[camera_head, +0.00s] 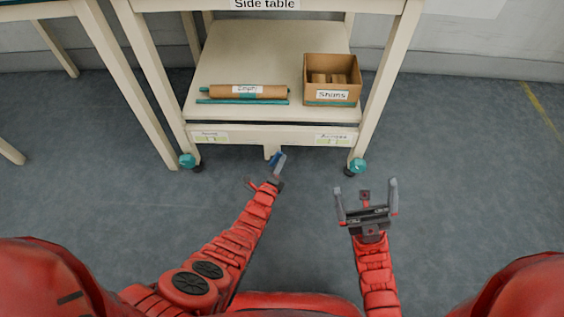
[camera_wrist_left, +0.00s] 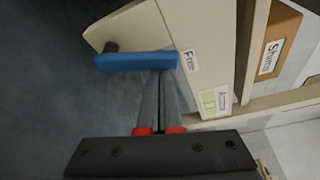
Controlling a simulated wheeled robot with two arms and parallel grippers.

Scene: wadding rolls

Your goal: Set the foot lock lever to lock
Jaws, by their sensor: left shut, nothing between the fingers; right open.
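The foot lock lever is a blue bar (camera_wrist_left: 128,63) on a cream bracket below the side table's lower shelf. In the head view the blue lever (camera_head: 279,159) shows small, just above my left gripper (camera_head: 275,174). In the left wrist view the shut fingers of my left gripper (camera_wrist_left: 162,80) end at the lever's near edge, close to its right end. I cannot tell whether they touch it. A "Free" label (camera_wrist_left: 190,60) is beside the lever's right end. My right gripper (camera_head: 365,189) is open and empty above the floor, right of the lever.
The side table (camera_head: 270,136) stands on teal casters (camera_head: 357,165). Its lower shelf (camera_head: 220,67) bears a brown "Empty" roll (camera_head: 222,92) and an open "Shams"-like labelled box (camera_head: 345,94). Labels are on the front rail. The floor around my grippers is clear.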

